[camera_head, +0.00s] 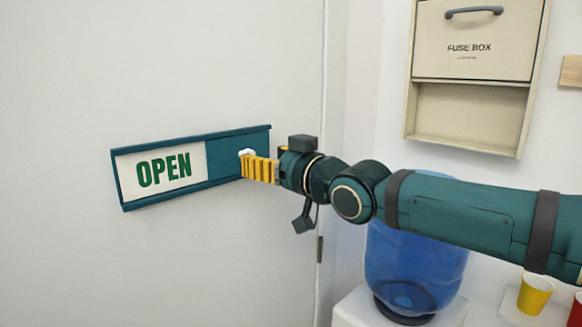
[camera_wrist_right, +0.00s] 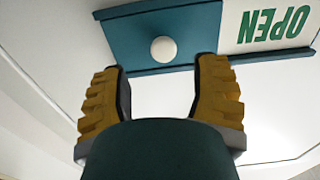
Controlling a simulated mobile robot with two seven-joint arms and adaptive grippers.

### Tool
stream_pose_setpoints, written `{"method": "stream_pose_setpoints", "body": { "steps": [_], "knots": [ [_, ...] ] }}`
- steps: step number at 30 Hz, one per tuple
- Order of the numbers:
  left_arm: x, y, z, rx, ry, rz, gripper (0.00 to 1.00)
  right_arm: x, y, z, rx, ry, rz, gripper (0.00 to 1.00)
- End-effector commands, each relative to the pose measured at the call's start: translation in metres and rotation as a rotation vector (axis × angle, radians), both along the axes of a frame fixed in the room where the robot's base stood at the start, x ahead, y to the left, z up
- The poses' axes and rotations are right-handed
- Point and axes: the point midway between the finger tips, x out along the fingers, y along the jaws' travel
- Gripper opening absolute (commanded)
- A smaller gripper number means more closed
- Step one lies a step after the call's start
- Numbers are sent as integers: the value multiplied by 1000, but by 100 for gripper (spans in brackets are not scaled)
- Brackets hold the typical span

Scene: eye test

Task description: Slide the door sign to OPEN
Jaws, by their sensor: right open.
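The door sign (camera_head: 225,146) is a teal rail frame fixed to the pale door. The word OPEN (camera_head: 164,169) shows in green on white at its left part, and a teal slider panel covers its right part. A white round knob (camera_wrist_right: 164,49) sits on the teal panel; in the head view the knob (camera_head: 246,153) is partly behind my gripper. My right gripper (camera_head: 250,167) has yellow ribbed fingers at the knob. In the wrist view the right gripper (camera_wrist_right: 162,68) is open, its fingers apart on either side just short of the knob. My left gripper is not in view.
A cream fuse box (camera_head: 470,95) with a grey handle hangs on the right wall. Below my right arm stand a blue water bottle (camera_head: 415,262) on a white dispenser and a yellow cup (camera_head: 535,294). The door left of the sign is bare.

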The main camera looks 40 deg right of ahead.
Motion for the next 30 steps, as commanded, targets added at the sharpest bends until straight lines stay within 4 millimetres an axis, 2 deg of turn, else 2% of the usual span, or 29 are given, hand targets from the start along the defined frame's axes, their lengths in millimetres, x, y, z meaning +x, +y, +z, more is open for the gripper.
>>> {"method": "stream_pose_setpoints", "body": {
  "steps": [1,6,12,18,30],
  "knots": [
    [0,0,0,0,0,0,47,-10,-1,1,1,-3,0,61],
    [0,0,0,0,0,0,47,-39,-4,1,1,-4,-1,61],
    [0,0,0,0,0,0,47,-60,-5,1,0,-2,-1,61],
    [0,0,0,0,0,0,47,-67,-5,0,0,-1,0,61],
    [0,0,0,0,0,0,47,-67,-6,0,0,0,-1,61]
  ]
}}
